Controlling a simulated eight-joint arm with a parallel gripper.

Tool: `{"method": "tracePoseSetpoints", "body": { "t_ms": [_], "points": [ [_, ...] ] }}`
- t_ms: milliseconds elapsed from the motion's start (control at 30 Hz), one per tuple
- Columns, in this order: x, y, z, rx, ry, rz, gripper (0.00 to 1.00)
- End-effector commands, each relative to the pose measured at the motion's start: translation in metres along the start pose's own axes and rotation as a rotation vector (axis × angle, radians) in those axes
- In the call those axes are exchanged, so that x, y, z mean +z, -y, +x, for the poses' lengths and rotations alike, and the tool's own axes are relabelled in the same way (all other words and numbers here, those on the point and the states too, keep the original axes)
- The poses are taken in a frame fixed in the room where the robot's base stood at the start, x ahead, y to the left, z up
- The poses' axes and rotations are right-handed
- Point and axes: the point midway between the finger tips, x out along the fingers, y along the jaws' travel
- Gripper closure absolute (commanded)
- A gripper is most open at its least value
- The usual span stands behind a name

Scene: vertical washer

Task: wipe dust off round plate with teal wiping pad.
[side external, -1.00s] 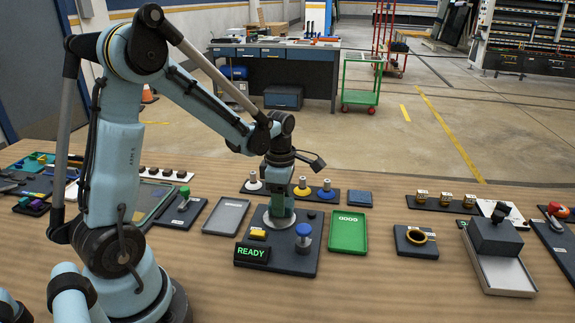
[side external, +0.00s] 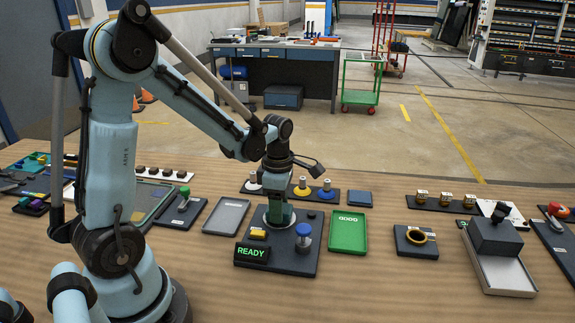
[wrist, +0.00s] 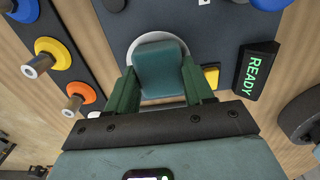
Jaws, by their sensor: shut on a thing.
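My gripper (side external: 279,205) points down at the round plate (side external: 260,221) on the dark station board. In the wrist view its two green fingers (wrist: 162,88) are shut on the teal wiping pad (wrist: 158,62), one at each side. The pad lies over the middle of the round plate (wrist: 136,42), whose pale grey rim shows around its far edge and sides. The pad hides most of the plate. I cannot tell whether it presses on the surface, and no dust is distinguishable. In the side view the gripper mostly hides the pad.
The station board (side external: 290,262) carries a lit READY sign (side external: 252,252), a yellow block (side external: 258,234) and a blue-topped knob (side external: 304,236). A green tray (side external: 348,232) stands to its right and a grey tray (side external: 226,216) to its left. Coloured spools (side external: 302,188) stand behind.

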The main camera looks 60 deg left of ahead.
Motion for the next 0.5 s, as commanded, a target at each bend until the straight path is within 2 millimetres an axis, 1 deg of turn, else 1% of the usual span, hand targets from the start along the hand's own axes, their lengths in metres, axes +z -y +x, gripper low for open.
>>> {"method": "tracePoseSetpoints", "body": {
  "t_ms": [133,167,267,300,400,500],
  "points": [
    [0.0,-0.015,0.003,0.001,0.0,-0.002,0.86],
    [0.0,-0.018,-0.001,0.001,0.0,-0.002,0.86],
    [0.0,-0.027,0.002,0.001,0.0,-0.001,0.86],
    [0.0,-0.03,-0.001,0.001,0.0,-0.001,0.86],
    [-0.001,-0.039,-0.001,0.002,0.0,-0.002,0.86],
    [0.0,-0.026,0.0,0.002,0.0,0.002,0.86]
  ]
}}
